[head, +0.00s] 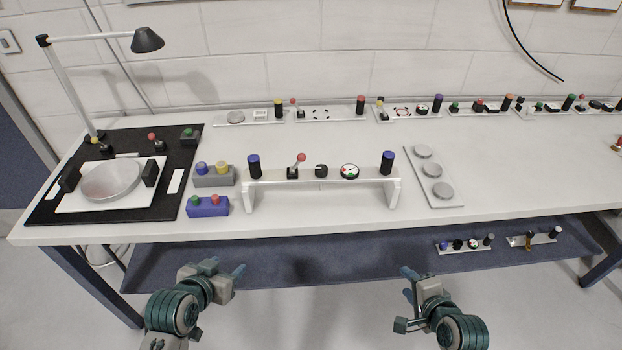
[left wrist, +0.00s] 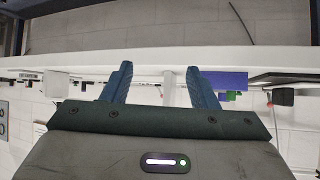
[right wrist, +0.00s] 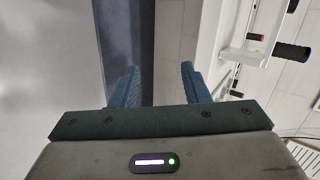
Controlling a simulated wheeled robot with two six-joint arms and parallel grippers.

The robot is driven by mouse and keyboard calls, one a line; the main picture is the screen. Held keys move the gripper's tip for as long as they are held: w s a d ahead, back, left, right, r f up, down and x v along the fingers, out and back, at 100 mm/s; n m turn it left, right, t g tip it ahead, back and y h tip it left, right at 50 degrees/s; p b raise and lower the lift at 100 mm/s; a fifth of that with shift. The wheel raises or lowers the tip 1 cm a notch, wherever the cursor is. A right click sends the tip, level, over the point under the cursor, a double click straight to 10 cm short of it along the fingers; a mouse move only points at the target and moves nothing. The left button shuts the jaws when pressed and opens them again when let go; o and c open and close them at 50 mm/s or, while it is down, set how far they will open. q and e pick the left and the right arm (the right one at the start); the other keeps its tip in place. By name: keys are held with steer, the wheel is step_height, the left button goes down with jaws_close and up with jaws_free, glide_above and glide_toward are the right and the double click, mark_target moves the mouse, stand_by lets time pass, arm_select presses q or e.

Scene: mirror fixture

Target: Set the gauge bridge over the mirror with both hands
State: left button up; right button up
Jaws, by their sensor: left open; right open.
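The gauge bridge (head: 320,188) is a long white beam on two end legs, standing on the front middle of the table. It carries a black blue-topped post at each end, with a red-knobbed lever, a black knob and a round gauge between. The mirror (head: 110,180) is a round grey disc on a white plate between two black blocks, on a black mat at the left. My left gripper (head: 226,267) is open and empty, in front of the table edge, below the bridge's left end. My right gripper (head: 407,283) is open and empty, below the bridge's right end.
A grey block (head: 214,181) and a blue block (head: 208,211) with knobs stand between mat and bridge. A plate with several discs (head: 434,192) lies right of the bridge. A lamp (head: 148,40) overhangs the back left. Several small panels line the back.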

arm_select(q)
steer(key=w+d+r+t+h, duration=0.15)
steer(key=w+r+t, duration=0.35)
steer(key=w, duration=0.5)
arm_select(e)
steer(key=w+a+r+m+t, duration=0.2)
steer(key=w+r+m+t, duration=0.15)
steer(key=w+m, duration=0.7)
arm_select(q)
steer(key=t, duration=0.2)
glide_toward(257, 156)
steer(key=shift+w+a+f+n+y, duration=0.15)
steer(key=shift+w+f+n+y, duration=0.2)
steer(key=shift+f, duration=0.35)
arm_select(e)
steer(key=m+t+h, duration=0.1)
steer(key=m+t, duration=0.3)
steer(key=m, duration=0.6)
glide_toward(394, 186)
steer(key=shift+w+d+f, duration=0.15)
steer(key=shift+w+f, duration=0.25)
steer(key=shift+f, duration=0.15)
steer(key=shift+w+d+f, duration=0.15)
steer(key=shift+w+f, duration=0.2)
steer(key=shift+f, duration=0.15)
